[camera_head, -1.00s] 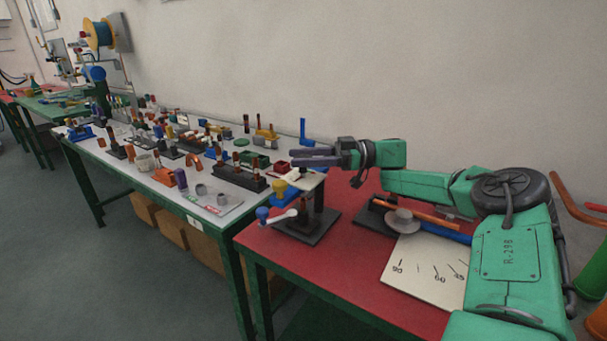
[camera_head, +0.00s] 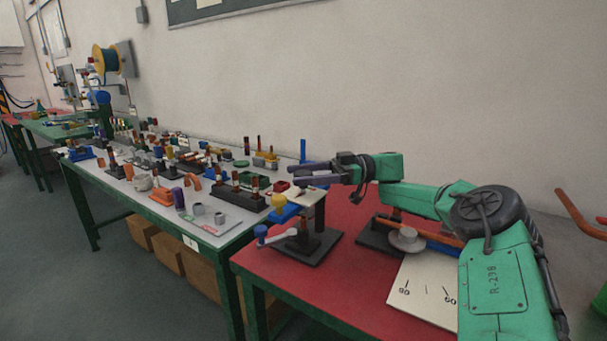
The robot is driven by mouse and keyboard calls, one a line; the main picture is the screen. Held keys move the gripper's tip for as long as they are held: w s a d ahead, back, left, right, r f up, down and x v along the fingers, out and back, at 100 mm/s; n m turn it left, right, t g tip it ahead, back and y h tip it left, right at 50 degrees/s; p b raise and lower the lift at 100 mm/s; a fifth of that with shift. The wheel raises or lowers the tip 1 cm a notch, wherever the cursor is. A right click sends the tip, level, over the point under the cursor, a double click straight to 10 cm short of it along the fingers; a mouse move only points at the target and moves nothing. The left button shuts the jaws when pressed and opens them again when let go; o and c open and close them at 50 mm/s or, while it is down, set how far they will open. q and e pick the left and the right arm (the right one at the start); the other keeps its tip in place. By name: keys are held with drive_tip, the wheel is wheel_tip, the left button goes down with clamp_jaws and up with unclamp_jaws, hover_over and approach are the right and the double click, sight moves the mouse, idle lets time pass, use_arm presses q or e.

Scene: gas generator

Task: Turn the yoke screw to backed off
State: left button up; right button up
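A small stand on a black base (camera_head: 306,249) is near the left end of the red table. It has a dark upright post (camera_head: 319,214), a pale top plate (camera_head: 308,197), a yellow knob (camera_head: 279,201), and a blue-ended grey lever (camera_head: 276,237) low on its left. I cannot tell which part is the yoke screw. My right gripper (camera_head: 306,168) points left, with its dark fingers just above and behind the top plate as seen here. Whether they touch anything, or how far apart they are, is unclear. My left gripper is not in view.
The red table (camera_head: 350,285) also holds a grey round piece (camera_head: 407,239) on a black base and a white marked plate (camera_head: 424,291). A long white-topped bench (camera_head: 235,229) on the left is crowded with small fixtures. Cardboard boxes (camera_head: 200,275) stand beneath it.

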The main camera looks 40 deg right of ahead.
drive_tip(key=shift+r, duration=0.15)
drive_tip(key=shift+r, duration=0.3)
wheel_tip(320, 180, up, 11)
drive_tip(key=p, duration=0.3)
wheel_tip(320, 180, up, 8)
drive_tip(key=p, duration=0.4)
hover_over(303, 173)
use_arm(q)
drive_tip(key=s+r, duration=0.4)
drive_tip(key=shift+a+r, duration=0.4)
use_arm(e)
drive_tip(key=shift+d+r, duration=0.1)
drive_tip(key=shift+r, duration=0.05)
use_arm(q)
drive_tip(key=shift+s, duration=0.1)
use_arm(e)
drive_tip(key=shift+w, duration=0.1)
